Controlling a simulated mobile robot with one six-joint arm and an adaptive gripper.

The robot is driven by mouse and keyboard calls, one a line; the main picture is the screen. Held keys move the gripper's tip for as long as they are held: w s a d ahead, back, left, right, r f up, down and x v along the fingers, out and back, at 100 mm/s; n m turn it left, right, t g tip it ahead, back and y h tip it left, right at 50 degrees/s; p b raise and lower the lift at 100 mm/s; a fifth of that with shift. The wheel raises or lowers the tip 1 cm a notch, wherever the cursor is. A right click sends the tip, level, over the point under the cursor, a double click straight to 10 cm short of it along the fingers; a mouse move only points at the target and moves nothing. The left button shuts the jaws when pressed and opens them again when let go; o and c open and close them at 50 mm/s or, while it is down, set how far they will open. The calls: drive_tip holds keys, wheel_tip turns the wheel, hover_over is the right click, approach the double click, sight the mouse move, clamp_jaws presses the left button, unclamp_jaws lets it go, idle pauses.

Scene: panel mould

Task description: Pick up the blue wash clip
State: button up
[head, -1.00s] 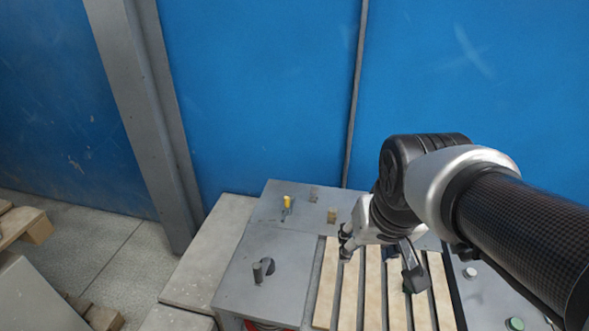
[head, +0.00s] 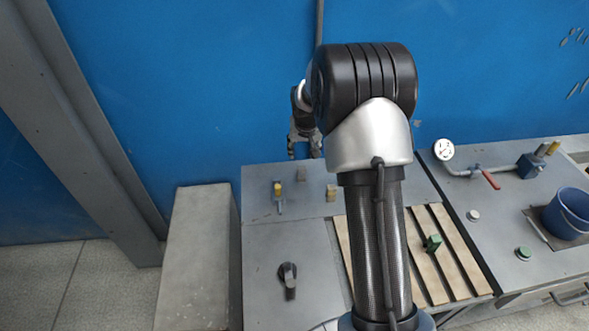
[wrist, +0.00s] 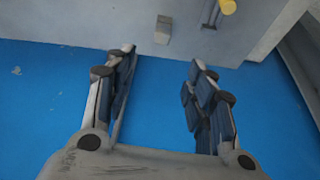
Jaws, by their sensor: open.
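I cannot pick out the blue wash clip in either current view. My arm covers part of the slatted panel (head: 452,250) in the head view, so what lies behind it is hidden. My gripper (head: 304,150) is raised beyond the back edge of the grey bench, in front of the blue wall. In the wrist view my gripper (wrist: 163,60) is open, with its two fingers wide apart and nothing between them. Blue wall shows behind the fingers, and the bench edge is past the fingertips.
On the grey bench stand a yellow-topped lever (head: 278,195), a small tan block (head: 331,192) and a black knob (head: 288,275). At right are a gauge (head: 443,149), a red-handled valve (head: 491,180) and a blue bucket (head: 568,215).

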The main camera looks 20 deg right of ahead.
drive_tip(key=b, duration=0.2)
approach(302, 168)
drive_tip(key=x, duration=0.5)
drive_tip(key=shift+w+d+r, duration=0.1)
drive_tip(key=shift+d, duration=0.05)
drive_tip(key=b+x, duration=0.1)
drive_tip(key=x, duration=0.4)
drive_tip(key=shift+f+b, duration=0.35)
drive_tip(key=shift+b, duration=0.05)
drive_tip(key=shift+c, duration=0.4)
drive_tip(key=c, duration=1)
drive_tip(key=shift+r, duration=0.1)
